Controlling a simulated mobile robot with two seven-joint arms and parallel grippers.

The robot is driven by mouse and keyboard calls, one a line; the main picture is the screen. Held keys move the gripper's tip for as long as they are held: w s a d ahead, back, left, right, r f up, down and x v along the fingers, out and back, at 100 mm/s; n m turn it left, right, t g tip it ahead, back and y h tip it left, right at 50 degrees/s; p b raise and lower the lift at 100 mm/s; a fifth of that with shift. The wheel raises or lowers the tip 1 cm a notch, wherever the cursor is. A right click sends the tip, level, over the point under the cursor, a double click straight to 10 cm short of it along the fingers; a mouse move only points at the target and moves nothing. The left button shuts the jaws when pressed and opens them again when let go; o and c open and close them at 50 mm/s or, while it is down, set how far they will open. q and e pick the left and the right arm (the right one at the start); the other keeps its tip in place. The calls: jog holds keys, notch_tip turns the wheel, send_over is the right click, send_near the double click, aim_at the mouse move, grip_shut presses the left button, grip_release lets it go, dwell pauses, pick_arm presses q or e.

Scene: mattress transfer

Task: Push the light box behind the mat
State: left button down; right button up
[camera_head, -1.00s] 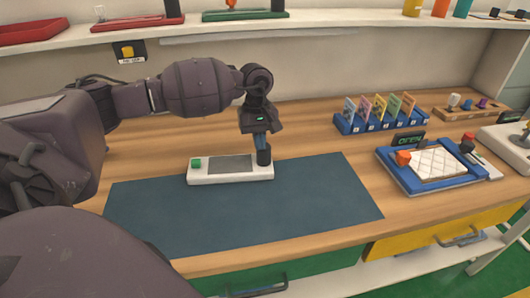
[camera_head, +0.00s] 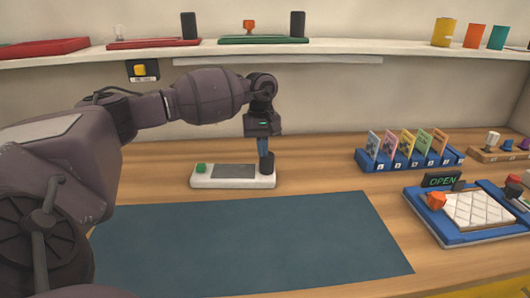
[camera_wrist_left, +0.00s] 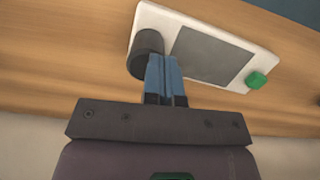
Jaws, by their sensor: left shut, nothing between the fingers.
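The light box (camera_head: 233,171) is a flat white box with a grey panel, a green button at its left end and a dark round knob at its right end. It lies on the wooden worktop behind the dark blue mat (camera_head: 250,240), with a thin strip of bare wood between them. My left gripper (camera_head: 264,155) points down at the box's right end, by the knob. Its blue fingers are shut and empty. In the left wrist view, the fingertips (camera_wrist_left: 164,60) are beside the knob, at the box's edge; contact is unclear. My right gripper is not in view.
A blue rack of coloured cards (camera_head: 408,157) stands at the back right. A blue-framed tray with a white quilted pad (camera_head: 478,210) lies at the right, with an OPEN sign behind it. A shelf (camera_head: 330,47) runs above. Bare wood lies behind the box.

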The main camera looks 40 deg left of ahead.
pick_arm(q)
jog(key=shift+s+a+f, duration=0.1)
jog(key=shift+f, duration=0.55)
jog(key=shift+r, duration=0.25)
jog(key=shift+w+a+r, duration=0.1)
jog(key=shift+w+r, duration=0.1)
jog(key=shift+r, duration=0.3)
notch_tip(320, 180, up, 10)
jog(key=w+a, duration=0.1)
jog(key=shift+r, duration=0.2)
jog(key=shift+a, duration=0.1)
